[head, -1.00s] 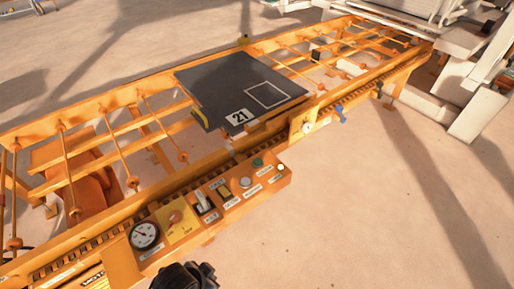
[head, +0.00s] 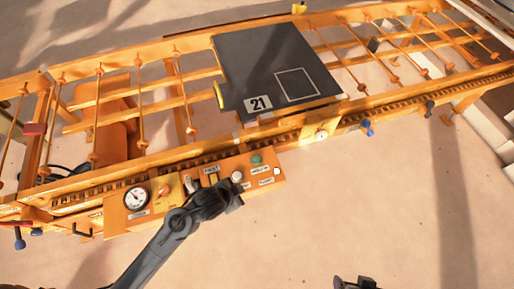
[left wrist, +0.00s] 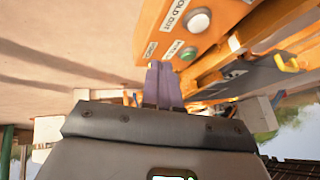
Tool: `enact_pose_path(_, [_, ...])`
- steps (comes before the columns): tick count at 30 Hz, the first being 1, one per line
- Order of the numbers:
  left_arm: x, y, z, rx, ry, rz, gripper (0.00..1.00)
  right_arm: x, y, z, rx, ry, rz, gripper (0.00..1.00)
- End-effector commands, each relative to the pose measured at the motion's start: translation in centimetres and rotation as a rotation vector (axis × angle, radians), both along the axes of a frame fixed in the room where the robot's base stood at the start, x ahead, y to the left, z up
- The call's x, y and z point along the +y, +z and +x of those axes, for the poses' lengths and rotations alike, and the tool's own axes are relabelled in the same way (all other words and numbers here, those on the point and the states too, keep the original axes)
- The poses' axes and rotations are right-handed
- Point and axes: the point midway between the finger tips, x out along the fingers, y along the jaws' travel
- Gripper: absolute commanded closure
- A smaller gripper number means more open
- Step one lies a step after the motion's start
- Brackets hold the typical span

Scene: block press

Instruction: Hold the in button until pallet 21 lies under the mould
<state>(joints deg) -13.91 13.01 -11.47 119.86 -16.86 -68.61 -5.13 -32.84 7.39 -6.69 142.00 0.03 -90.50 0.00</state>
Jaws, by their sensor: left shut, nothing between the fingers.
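Pallet 21 (head: 275,65), a dark grey plate with a "21" label and a white square outline, lies on the orange roller track. The orange control panel (head: 130,221) carries a green button (head: 257,159) by a hold-in label and a white button (head: 237,176). My left gripper (head: 238,203) is shut and empty at the panel's front edge. In the left wrist view its fingertips (left wrist: 163,72) show beside the green button (left wrist: 187,53), apart from it in the picture. A dark piece of my right gripper (head: 355,284) shows at the bottom edge; its fingers are unclear. The mould is not in view.
The roller track runs on rightward past the pallet, with bare rollers (head: 392,75) there. A gauge (head: 136,198) and levers sit left on the panel. The floor (head: 370,210) in front is clear.

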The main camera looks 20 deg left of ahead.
Motion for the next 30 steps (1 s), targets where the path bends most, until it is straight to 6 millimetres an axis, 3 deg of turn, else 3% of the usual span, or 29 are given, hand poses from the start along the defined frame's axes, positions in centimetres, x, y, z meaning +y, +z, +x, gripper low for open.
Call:
enact_pose_path(1, [-0.3, 0.1, 2.3, -0.039, -0.072, 0.024, 1.0, 0.1, 0.4, -0.1, 0.003, -0.001, 0.003, 0.19])
enact_pose_path(6, [-1.7, -0.2, 9.0, -0.156, -0.344, 0.079, 1.0, 0.5, 1.1, -0.6, 0.015, 0.0, 0.011, 0.19])
enact_pose_path(12, [-1.4, 0.3, 14.4, -0.232, -0.588, 0.098, 1.0, 0.5, 1.9, -0.5, 0.012, -0.003, 0.015, 0.19])
enact_pose_path(19, [0.0, 1.4, 17.5, -0.267, -0.739, 0.083, 1.0, 0.5, 2.5, -0.4, 0.009, -0.004, 0.014, 0.19])
enact_pose_path(30, [0.8, 2.0, 18.5, -0.278, -0.794, 0.065, 1.0, 0.3, 2.8, -0.3, 0.006, 0.0, 0.006, 0.19])
